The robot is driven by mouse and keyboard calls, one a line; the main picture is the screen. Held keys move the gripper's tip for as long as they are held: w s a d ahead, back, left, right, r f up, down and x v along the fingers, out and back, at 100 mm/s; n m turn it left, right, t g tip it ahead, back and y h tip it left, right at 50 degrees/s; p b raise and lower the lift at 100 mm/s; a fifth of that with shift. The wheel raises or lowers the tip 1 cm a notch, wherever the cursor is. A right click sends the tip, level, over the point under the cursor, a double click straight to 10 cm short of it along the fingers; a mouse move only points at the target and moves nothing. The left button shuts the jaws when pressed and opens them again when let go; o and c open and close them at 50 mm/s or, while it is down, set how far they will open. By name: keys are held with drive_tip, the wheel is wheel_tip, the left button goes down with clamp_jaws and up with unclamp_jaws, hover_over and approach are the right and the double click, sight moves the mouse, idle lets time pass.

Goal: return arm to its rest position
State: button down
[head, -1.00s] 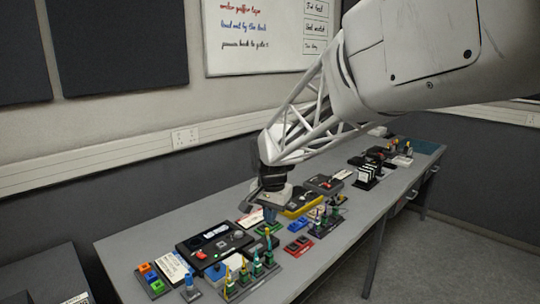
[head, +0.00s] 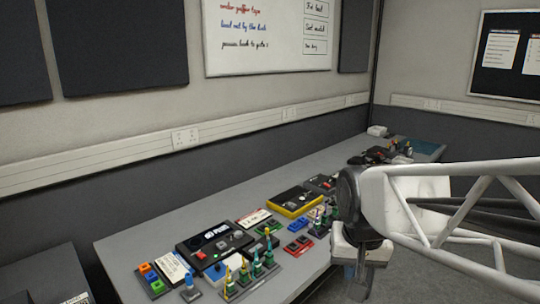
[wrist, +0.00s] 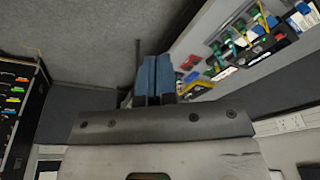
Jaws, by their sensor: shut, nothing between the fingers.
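My arm crosses the right side of the head view, with my gripper (head: 358,284) at its end, pointing down in front of the table's near edge. In the wrist view the blue fingers of my gripper (wrist: 157,78) are together, with nothing between them. The gripper is clear of the table (head: 140,240) and touches nothing that I can see. Its fingertips are small and hard to make out in the head view.
The table holds a black control box (head: 215,244), a yellow-edged box (head: 295,201), green stands with coloured connectors (head: 257,268) and small coloured blocks. A dark rack (wrist: 20,105) shows at the left of the wrist view. Open floor lies before the table.

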drive_tip(key=s+d+f+n, duration=0.1)
drive_tip(key=s+d+f, duration=0.1)
drive_tip(key=s, duration=0.7)
drive_tip(key=shift+s+d+f, duration=0.2)
drive_tip(key=shift+d, duration=0.4)
